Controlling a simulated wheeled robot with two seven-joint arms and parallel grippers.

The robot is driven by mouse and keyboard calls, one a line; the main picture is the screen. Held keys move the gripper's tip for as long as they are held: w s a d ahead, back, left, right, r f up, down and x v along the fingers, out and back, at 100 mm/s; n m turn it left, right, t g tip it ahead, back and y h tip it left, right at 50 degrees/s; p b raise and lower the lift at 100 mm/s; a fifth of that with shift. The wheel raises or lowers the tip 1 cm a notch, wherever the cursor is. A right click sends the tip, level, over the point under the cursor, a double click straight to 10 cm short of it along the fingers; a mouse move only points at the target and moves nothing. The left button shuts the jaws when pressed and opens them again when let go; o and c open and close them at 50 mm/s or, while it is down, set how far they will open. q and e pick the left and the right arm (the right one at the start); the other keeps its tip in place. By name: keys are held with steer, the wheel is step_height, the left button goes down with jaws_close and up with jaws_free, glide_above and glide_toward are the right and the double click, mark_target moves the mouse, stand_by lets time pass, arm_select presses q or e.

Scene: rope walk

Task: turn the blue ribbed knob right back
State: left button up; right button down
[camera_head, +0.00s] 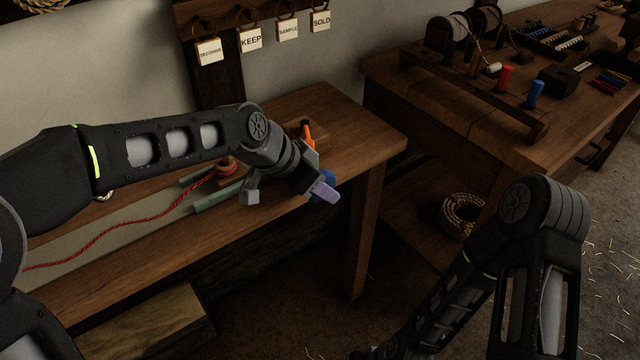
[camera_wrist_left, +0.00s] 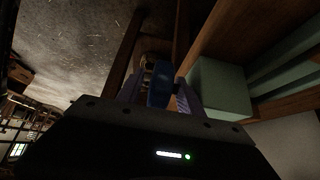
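The blue knob (camera_head: 328,177) is at the right end of the near wooden bench, partly hidden behind my left gripper (camera_head: 318,192). In the left wrist view the blue knob (camera_wrist_left: 160,85) stands between the two purplish fingers of my left gripper (camera_wrist_left: 156,88). A narrow gap seems to show on its left side, and the right finger lies close against its edge in the picture. I cannot tell whether the fingers press on it. Its ribs are too small and dark to make out.
An orange upright piece (camera_head: 307,134) stands just behind my left gripper. A red rope (camera_head: 130,235) runs along the near bench (camera_head: 355,130) to a reddish spool. Pale green blocks (camera_head: 215,196) lie beside it. A second bench at right holds red and blue pegs (camera_head: 535,93).

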arm_select(q)
steer(key=v, duration=0.7)
steer(key=shift+a+r, duration=0.2)
steer(key=shift+r, duration=0.1)
steer(key=shift+s, duration=0.15)
